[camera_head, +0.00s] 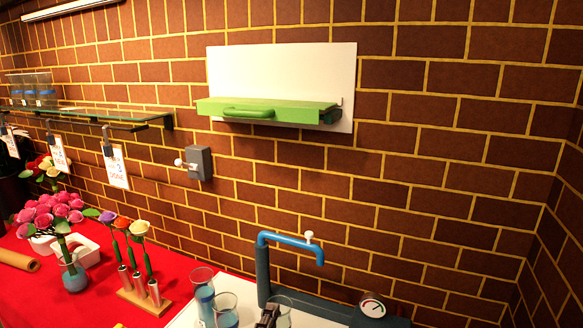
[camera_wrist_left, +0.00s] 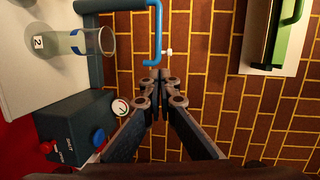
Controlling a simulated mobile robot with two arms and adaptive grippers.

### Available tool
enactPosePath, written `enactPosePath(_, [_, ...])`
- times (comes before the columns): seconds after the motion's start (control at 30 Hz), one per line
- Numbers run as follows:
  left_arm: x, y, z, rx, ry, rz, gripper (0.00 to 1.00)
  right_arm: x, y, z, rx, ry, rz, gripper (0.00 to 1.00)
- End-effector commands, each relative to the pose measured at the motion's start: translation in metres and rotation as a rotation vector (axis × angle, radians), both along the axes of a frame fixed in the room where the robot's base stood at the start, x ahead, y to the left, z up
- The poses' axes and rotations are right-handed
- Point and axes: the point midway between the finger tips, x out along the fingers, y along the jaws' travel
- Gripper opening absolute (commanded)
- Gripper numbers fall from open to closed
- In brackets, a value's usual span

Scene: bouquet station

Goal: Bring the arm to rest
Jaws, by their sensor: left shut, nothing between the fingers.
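My left gripper (camera_head: 267,316) shows at the bottom edge of the head view, in front of a glass by the blue tap (camera_head: 290,242). In the left wrist view its fingers (camera_wrist_left: 159,76) are together and hold nothing. The fingertips are near the tap's blue spout (camera_wrist_left: 156,32) in that picture; I cannot tell the distance between them. Most of the left arm is out of the head view. My right gripper is in neither view.
Glasses (camera_head: 202,292) stand left of the tap. A dial gauge (camera_head: 372,306) is to its right. A flower stand (camera_head: 146,300) is on the red cloth (camera_head: 40,300). A green-handled unit (camera_head: 270,106) hangs on the brick wall. A control box (camera_wrist_left: 75,130) shows in the wrist view.

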Motion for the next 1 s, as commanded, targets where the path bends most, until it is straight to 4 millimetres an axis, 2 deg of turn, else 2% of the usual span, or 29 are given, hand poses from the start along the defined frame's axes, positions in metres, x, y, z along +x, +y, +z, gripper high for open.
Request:
enactPosePath(0.17, [-0.009, 0.021, -0.030, -0.120, 0.125, 0.070, 0.00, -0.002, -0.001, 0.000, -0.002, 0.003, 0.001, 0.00])
enactPosePath(0.37, [-0.028, 0.049, -0.072, -0.285, 0.298, 0.184, 0.00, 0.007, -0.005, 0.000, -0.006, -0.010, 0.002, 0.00])
enactPosePath(0.57, [-0.067, 0.085, -0.129, -0.499, 0.521, 0.365, 0.00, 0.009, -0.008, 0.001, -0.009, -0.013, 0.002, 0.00])
enactPosePath(0.67, [-0.100, 0.106, -0.163, -0.627, 0.654, 0.496, 0.00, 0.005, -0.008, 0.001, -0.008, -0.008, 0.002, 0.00])
enactPosePath(0.8, [-0.158, 0.132, -0.206, -0.798, 0.833, 0.708, 0.00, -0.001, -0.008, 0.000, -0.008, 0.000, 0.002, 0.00])
enactPosePath(1.0, [-0.235, 0.157, -0.242, -0.966, 1.009, 0.984, 0.00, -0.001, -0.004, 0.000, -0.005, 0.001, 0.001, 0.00])
